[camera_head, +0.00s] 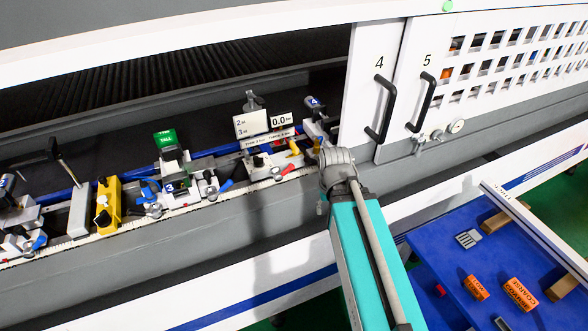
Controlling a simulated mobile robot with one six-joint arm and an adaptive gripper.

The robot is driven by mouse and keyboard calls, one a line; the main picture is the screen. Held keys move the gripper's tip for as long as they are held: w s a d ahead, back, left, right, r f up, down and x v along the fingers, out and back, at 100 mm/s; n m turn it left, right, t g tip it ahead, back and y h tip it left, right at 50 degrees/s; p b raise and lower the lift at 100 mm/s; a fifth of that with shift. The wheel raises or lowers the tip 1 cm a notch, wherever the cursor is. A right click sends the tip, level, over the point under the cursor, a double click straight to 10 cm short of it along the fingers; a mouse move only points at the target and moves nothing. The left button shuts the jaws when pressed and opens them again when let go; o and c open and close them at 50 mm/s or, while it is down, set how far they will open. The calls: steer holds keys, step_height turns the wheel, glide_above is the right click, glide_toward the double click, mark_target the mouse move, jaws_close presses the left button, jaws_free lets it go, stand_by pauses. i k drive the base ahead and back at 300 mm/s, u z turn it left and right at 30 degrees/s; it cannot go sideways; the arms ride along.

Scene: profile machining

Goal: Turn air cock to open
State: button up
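I cannot tell for sure which fitting is the air cock. A small red lever (289,168) sits on a fitting on the machine bed, below a sign (251,124) and a 0.0 display (281,121). A yellow part lies just right of this lever. A round gauge (457,126) with small metal fittings (430,138) is on the machine front below door 5. My teal arm reaches up from the bottom, and its grey end (338,165) is right of the red lever, in front of the bed. The fingers cannot be made out, and no contact is visible.
Clamps with blue levers (226,186), a yellow block (108,204) and a green-topped unit (166,139) line the bed at left. Doors with black handles (381,108) rise at right. A blue table (440,262) with orange boxes (519,294) stands at lower right.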

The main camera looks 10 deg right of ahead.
mark_target(274, 172)
steer(key=z, duration=0.55)
steer(key=k, duration=1.35)
steer(key=u, duration=0.55)
steer(key=i, duration=1)
